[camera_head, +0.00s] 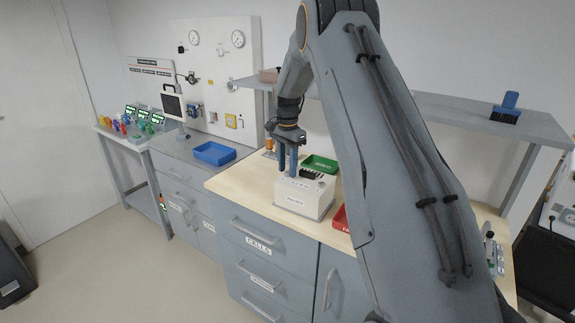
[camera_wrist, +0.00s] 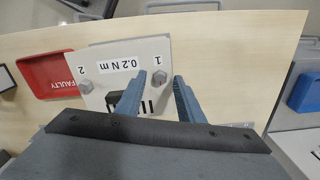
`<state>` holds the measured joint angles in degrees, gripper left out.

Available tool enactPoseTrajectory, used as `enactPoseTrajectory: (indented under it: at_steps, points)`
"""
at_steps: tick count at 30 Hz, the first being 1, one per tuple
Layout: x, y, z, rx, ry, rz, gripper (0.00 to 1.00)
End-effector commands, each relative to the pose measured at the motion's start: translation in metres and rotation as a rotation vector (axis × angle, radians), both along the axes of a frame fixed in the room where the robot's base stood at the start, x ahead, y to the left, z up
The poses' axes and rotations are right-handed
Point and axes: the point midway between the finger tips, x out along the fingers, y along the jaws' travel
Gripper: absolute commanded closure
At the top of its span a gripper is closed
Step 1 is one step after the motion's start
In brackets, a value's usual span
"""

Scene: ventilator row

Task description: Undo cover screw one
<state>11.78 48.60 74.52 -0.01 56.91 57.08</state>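A white box (camera_head: 303,198) with dark slots stands on the wooden bench top. In the wrist view, the box's white cover (camera_wrist: 125,52) bears a "0.2 N m" label and the numbers 1 and 2. Cover screw one (camera_wrist: 159,77), a grey hex head, sits by the 1. Cover screw two (camera_wrist: 85,87) sits by the 2. My gripper (camera_head: 287,172) points down over the box with its blue fingers apart. In the wrist view its fingertips (camera_wrist: 160,80) appear on either side of screw one, with nothing held. Whether they are level with the head I cannot tell.
A red tray (camera_wrist: 50,74) marked FAULTY lies beside the box. A green tray (camera_head: 320,164) lies behind it. A blue tray (camera_head: 214,153) is on the lower grey counter. A grey shelf (camera_head: 450,112) runs above the bench, with a blue brush (camera_head: 506,108) on it.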

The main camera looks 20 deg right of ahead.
Motion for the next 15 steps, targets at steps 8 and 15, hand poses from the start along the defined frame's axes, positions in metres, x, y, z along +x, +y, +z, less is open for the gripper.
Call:
enactPoseTrajectory:
  at_steps: [8,15]
  points:
    - [0.0000,0.0000,-0.0025,0.000,0.000,0.000,0.65]
    - [-0.0001,-0.0001,-0.0022,0.000,0.000,0.000,1.00]
